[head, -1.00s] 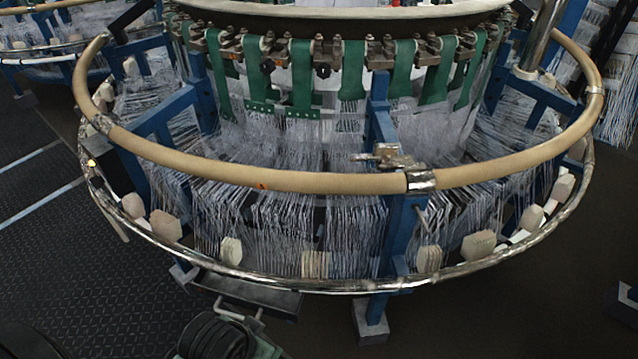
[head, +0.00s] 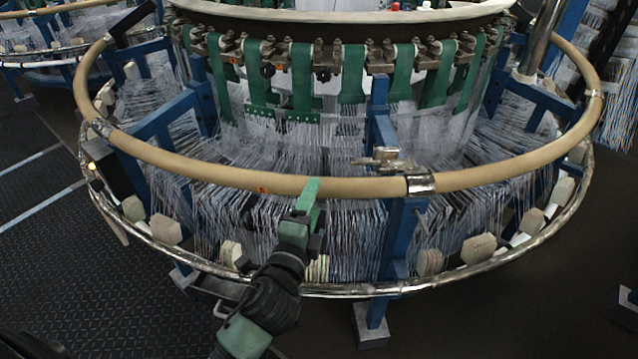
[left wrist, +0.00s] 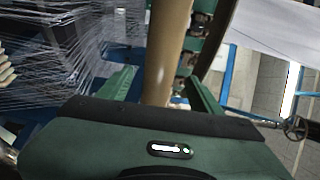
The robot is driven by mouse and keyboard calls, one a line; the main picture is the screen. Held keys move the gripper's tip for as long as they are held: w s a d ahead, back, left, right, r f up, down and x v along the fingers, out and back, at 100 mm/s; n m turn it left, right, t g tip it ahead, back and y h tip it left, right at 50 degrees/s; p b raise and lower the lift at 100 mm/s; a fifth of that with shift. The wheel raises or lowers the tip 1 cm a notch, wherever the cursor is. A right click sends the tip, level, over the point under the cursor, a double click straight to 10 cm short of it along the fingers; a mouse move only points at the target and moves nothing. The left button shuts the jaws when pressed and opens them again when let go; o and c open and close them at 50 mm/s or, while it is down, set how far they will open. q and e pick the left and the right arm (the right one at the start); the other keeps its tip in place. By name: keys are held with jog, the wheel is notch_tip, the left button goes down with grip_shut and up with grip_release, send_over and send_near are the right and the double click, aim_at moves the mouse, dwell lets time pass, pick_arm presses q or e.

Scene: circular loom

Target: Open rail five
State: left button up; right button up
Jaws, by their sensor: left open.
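The tan curved rail (head: 225,177) runs around the front of the loom and looks closed at a metal sleeve (head: 420,184). A brass-coloured latch (head: 388,159) sits on top of a blue post beside that sleeve. I cannot read which rail is number five. My left gripper (head: 312,188) is at the rail's front stretch, left of the sleeve. In the left wrist view the left gripper (left wrist: 162,90) is open, and the rail (left wrist: 165,50) passes between its two green fingers. I cannot tell whether they touch it. My right gripper is not in view.
A lower silver ring (head: 360,290) with several pale blocks circles the loom below the rail. Many fine threads (head: 350,230) hang inside. A blue post (head: 395,240) stands right of my left gripper. Dark floor (head: 480,325) is clear at the front right.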

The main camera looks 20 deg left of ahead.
pick_arm(q)
jog(key=w, duration=0.6)
jog(key=shift+a+f+p, duration=0.1)
jog(key=shift+a+p, duration=0.1)
jog(key=shift+p, duration=0.1)
grip_shut()
